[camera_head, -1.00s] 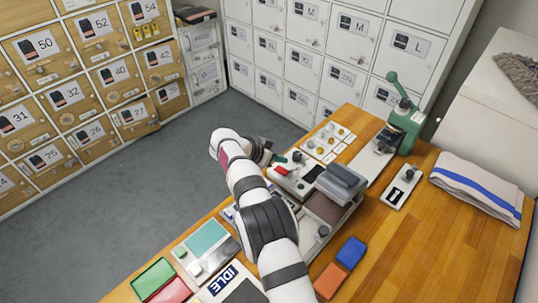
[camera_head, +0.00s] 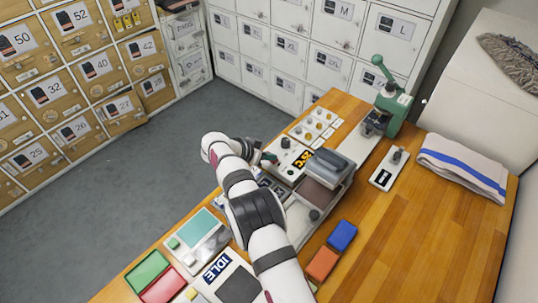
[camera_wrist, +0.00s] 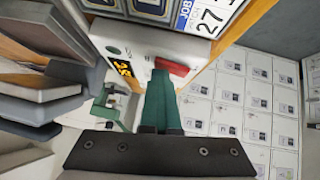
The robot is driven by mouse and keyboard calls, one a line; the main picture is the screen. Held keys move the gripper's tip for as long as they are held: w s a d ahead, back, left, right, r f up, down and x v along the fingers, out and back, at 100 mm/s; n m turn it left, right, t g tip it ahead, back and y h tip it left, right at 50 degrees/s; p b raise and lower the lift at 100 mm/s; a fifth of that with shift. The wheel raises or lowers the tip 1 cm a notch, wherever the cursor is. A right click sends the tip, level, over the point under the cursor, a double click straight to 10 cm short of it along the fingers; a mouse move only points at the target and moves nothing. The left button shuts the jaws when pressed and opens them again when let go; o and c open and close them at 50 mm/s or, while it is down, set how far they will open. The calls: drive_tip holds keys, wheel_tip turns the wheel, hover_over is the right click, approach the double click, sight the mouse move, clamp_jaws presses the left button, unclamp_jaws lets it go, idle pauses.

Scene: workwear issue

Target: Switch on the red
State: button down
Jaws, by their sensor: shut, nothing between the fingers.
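A red rocker switch (camera_wrist: 173,67) sits on the pale control panel (camera_wrist: 140,44) of a press-like machine in the wrist view. Beside it a small display (camera_wrist: 123,69) shows lit yellow digits; the display also glows in the head view (camera_head: 303,160). My gripper (camera_wrist: 160,76) is shut and empty, its green fingers pointing at the panel. Its tips overlap the left end of the red switch in the picture; I cannot tell whether they touch it. In the head view my gripper (camera_head: 267,158) is at the machine's left front, and the red switch is mostly hidden there.
A green hand press (camera_head: 396,108) and a small plate with a knob (camera_head: 389,170) stand to the right. Orange (camera_head: 322,263) and blue (camera_head: 342,236) blocks lie in front. Green (camera_head: 147,271) and red (camera_head: 162,288) pads lie lower left.

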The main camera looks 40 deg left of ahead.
drive_tip(key=shift+a, duration=0.7)
drive_tip(key=shift+r, duration=0.15)
drive_tip(key=r, duration=0.4)
drive_tip(key=shift+s+a+r, duration=0.2)
drive_tip(key=shift+a, duration=0.2)
drive_tip(key=d+v, duration=0.1)
drive_tip(key=v, duration=0.8)
drive_tip(key=shift+s+a, duration=0.15)
drive_tip(key=shift+a, duration=0.35)
drive_tip(key=shift+r, duration=0.1)
drive_tip(key=shift+d+r, duration=0.15)
drive_tip(key=shift+d, duration=0.55)
